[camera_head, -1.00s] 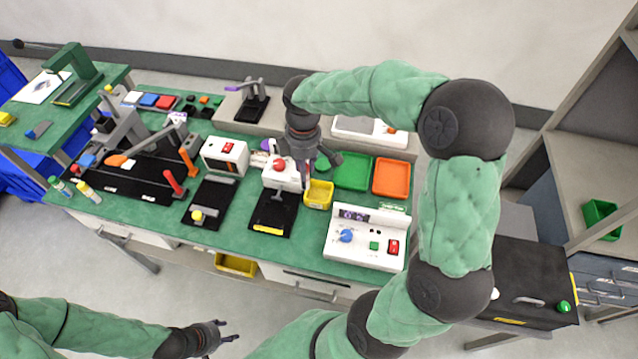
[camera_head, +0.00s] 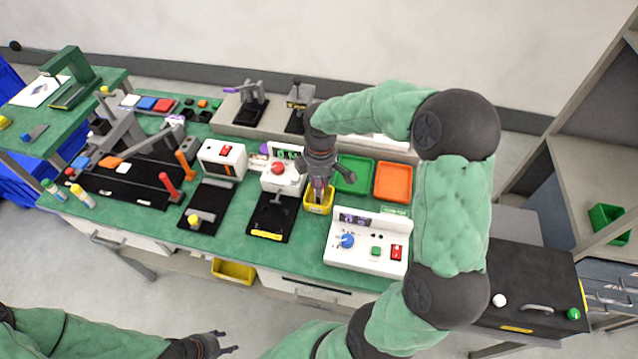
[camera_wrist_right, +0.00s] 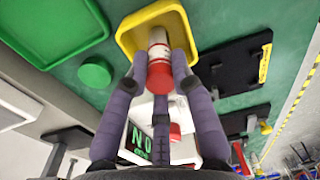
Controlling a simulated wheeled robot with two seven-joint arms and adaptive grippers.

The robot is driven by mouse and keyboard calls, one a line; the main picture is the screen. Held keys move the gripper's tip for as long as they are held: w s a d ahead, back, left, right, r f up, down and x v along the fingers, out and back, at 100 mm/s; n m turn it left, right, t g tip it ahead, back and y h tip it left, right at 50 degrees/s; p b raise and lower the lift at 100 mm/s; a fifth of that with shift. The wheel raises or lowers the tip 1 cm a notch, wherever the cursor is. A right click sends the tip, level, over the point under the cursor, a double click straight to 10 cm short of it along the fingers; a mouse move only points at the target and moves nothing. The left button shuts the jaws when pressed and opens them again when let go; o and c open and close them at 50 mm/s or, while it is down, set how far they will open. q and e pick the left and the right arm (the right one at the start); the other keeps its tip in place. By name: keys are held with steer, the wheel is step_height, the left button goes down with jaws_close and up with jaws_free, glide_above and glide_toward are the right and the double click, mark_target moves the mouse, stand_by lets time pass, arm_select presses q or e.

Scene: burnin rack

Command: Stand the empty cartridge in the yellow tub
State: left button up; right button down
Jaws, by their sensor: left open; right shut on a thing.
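The yellow tub (camera_head: 318,207) stands on the green bench between the black fixtures and the green tray. My right gripper (camera_head: 320,182) is directly above it, pointing down. In the right wrist view, my right gripper (camera_wrist_right: 160,85) is shut on the cartridge (camera_wrist_right: 158,52), a white cylinder with a red end. The cartridge's far end reaches inside the yellow tub's walls (camera_wrist_right: 128,38); I cannot tell whether it touches the floor. My left gripper (camera_head: 218,343) is open and empty, low in front of the bench.
A green tray (camera_head: 353,175) and an orange tray (camera_head: 393,182) stand right of the tub. A white control box (camera_head: 368,242) is in front of them. A white device with a red button (camera_head: 279,169) and a black fixture (camera_head: 270,218) are close on the left.

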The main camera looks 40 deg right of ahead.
steer(key=shift+f, duration=0.2)
steer(key=c, duration=1.1)
jaws_free()
steer(key=shift+o, duration=0.2)
steer(key=shift+r, duration=0.1)
step_height(320, 180, up, 12)
steer(key=p, duration=0.3)
steer(key=shift+d+p, duration=0.15)
steer(key=shift+p, duration=0.25)
steer(key=shift+r, duration=0.1)
